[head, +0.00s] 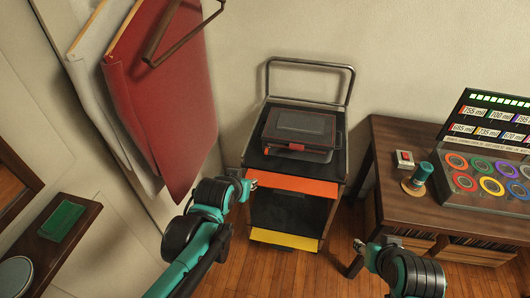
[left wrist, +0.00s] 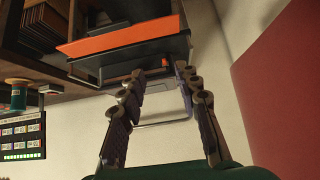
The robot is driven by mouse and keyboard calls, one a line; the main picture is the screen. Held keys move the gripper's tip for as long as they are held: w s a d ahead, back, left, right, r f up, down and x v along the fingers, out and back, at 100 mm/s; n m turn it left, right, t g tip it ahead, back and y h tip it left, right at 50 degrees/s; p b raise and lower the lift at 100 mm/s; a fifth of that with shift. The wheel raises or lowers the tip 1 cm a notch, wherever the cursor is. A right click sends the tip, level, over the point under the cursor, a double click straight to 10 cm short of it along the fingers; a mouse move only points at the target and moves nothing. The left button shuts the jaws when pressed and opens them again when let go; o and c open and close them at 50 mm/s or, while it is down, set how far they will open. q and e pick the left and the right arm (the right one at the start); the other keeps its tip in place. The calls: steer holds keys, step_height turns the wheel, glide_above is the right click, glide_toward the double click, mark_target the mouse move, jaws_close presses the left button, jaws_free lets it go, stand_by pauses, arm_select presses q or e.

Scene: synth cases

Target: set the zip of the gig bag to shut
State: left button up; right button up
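The gig bag (head: 301,126) looks like a dark flat case with a red line along its edge. It lies on the top shelf of a trolley in the head view. A red tab (head: 297,147) shows at its front edge; I cannot tell how far the zip is closed. My left gripper (head: 252,184) is in front and to the left of the trolley, below the bag and apart from it. In the left wrist view its fingers (left wrist: 164,72) are apart with nothing held between them. My right gripper (head: 358,245) is low, right of the trolley, away from the bag; its fingers are too small to judge.
The trolley (head: 292,185) has an orange front edge, a yellow lower edge and a rear handle. A wooden table (head: 400,150) at right holds a display case (head: 485,180) and a green spool (head: 421,173). Red cloth (head: 165,100) hangs at left. Free space lies above the bag.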

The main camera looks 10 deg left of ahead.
arm_select(q)
steer(key=w+f+t+p, duration=0.1)
steer(key=w+f+t, duration=0.15)
steer(key=w, duration=0.95)
steer(key=t, duration=0.2)
glide_toward(266, 151)
steer(key=b+x, duration=0.1)
steer(key=x, duration=0.5)
steer(key=shift+w+f, duration=0.25)
steer(key=shift+w, duration=0.05)
steer(key=shift+w+f, duration=0.1)
steer(key=shift+w, duration=0.4)
steer(key=shift+c, duration=0.3)
jaws_close()
